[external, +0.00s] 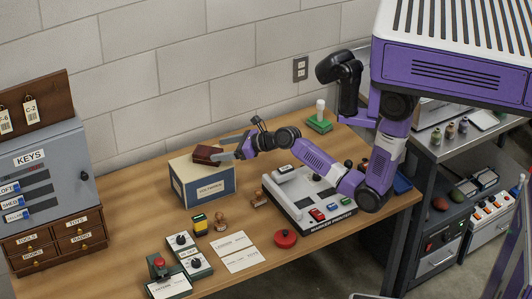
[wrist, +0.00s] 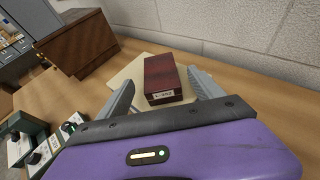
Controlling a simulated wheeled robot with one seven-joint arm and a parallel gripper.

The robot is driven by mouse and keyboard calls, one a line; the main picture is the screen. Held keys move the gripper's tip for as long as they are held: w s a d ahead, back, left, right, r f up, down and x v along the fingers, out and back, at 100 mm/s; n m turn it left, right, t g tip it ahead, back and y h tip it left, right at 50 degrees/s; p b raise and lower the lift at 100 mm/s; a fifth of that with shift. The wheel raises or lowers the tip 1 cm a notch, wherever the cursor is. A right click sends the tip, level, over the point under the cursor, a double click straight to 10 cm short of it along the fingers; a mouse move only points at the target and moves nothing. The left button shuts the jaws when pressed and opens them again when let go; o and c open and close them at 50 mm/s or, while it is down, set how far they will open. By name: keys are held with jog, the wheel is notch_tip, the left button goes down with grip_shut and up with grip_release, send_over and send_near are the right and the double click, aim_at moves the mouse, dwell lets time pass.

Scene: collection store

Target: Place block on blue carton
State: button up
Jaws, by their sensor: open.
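The block (external: 207,154) is dark red-brown and lies flat on the cream top of the blue carton (external: 215,190). In the wrist view the block (wrist: 162,78) shows a small pale label on its near end, and the carton's cream top (wrist: 127,82) spreads under and left of it. My gripper (external: 230,155) is at the carton's right side, just above its top. In the wrist view my gripper's fingers (wrist: 163,92) stand apart, one on each side of the block, with visible gaps. The gripper is open and empty.
A grey key cabinet (external: 50,165) with wooden drawers stands at the left. A grey console (external: 310,200) is right of the carton under my arm. Stamps, a red round object (external: 285,238), cards and switch boxes lie in front. The wall is behind.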

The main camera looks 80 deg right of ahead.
jog(key=shift+v, duration=1.5)
